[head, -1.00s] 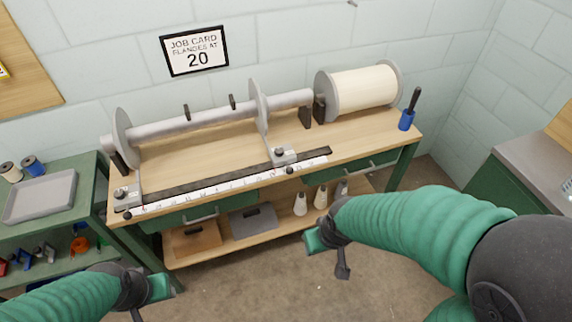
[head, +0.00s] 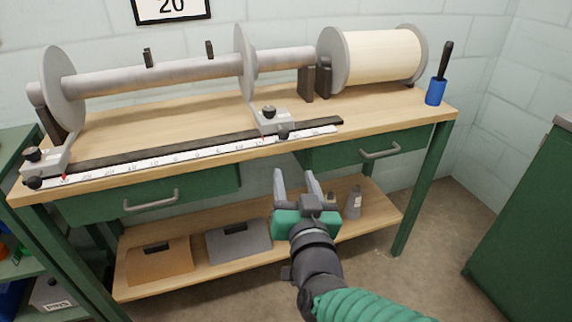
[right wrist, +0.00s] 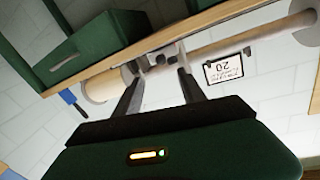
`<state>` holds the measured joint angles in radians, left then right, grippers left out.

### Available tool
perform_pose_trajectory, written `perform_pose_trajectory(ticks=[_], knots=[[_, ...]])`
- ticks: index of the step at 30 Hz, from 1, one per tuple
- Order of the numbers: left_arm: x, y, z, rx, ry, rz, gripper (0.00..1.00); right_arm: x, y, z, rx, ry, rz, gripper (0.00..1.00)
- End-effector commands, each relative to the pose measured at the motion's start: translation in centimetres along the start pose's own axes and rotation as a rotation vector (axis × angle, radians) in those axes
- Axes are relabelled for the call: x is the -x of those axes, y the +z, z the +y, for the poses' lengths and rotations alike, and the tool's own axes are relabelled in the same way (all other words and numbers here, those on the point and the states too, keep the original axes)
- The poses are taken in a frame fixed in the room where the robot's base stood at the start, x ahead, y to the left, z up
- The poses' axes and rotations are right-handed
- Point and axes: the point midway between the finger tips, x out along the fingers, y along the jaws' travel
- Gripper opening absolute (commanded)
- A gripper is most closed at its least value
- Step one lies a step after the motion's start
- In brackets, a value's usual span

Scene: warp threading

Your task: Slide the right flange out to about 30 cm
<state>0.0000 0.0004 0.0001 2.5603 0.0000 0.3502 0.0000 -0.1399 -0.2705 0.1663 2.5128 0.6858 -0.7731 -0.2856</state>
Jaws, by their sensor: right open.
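The right flange (head: 246,62) is a grey disc standing upright on the grey beam (head: 150,78). Its foot is a grey carriage block (head: 272,121) with black knobs, on the dark rail at the ruler's right part. The left flange (head: 64,88) stands at the beam's left end. The white ruler (head: 190,151) runs along the bench's front edge; its numbers are too small to read. My right gripper (head: 296,176) is open and empty, in front of and below the carriage, under the bench-top edge. In the right wrist view its fingers (right wrist: 158,88) are apart. My left gripper is out of view.
The wooden bench top (head: 385,112) has a front edge above my right gripper. Green drawers (head: 364,149) with handles hang below it. A cream warp roll (head: 378,56) and a blue brush pot (head: 436,91) stand at the right. The job card (head: 172,8) reads 20.

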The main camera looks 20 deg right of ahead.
Motion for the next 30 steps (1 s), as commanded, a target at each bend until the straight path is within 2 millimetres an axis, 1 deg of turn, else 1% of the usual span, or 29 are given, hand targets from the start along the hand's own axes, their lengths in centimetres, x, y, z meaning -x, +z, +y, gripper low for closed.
perform_pose_trajectory(ticks=[2,5,12,16,21,22,23,24,30], knots=[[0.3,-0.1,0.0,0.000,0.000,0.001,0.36,-0.1,-0.3,0.0,-0.001,0.005,0.010,0.48],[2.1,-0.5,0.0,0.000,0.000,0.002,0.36,-0.6,-1.0,0.0,0.002,0.013,0.006,0.48],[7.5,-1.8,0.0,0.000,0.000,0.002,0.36,-2.3,-1.4,0.0,0.008,0.019,0.001,0.48],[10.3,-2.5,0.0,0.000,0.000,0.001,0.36,-2.8,-1.2,-0.2,0.003,0.005,-0.001,0.48],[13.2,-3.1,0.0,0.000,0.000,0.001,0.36,-5.5,-1.1,-0.1,0.001,0.005,0.001,0.48],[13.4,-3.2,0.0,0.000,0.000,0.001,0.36,-6.0,-0.9,0.0,0.000,0.005,0.002,0.48],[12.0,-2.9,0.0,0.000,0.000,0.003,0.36,-6.9,0.0,0.1,-0.003,0.005,0.007,0.48],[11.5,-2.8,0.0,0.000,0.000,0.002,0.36,-8.0,0.1,0.2,-0.004,0.004,0.010,0.48],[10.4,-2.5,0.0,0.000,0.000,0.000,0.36,-13.1,0.0,0.2,-0.003,0.004,0.010,0.48]])
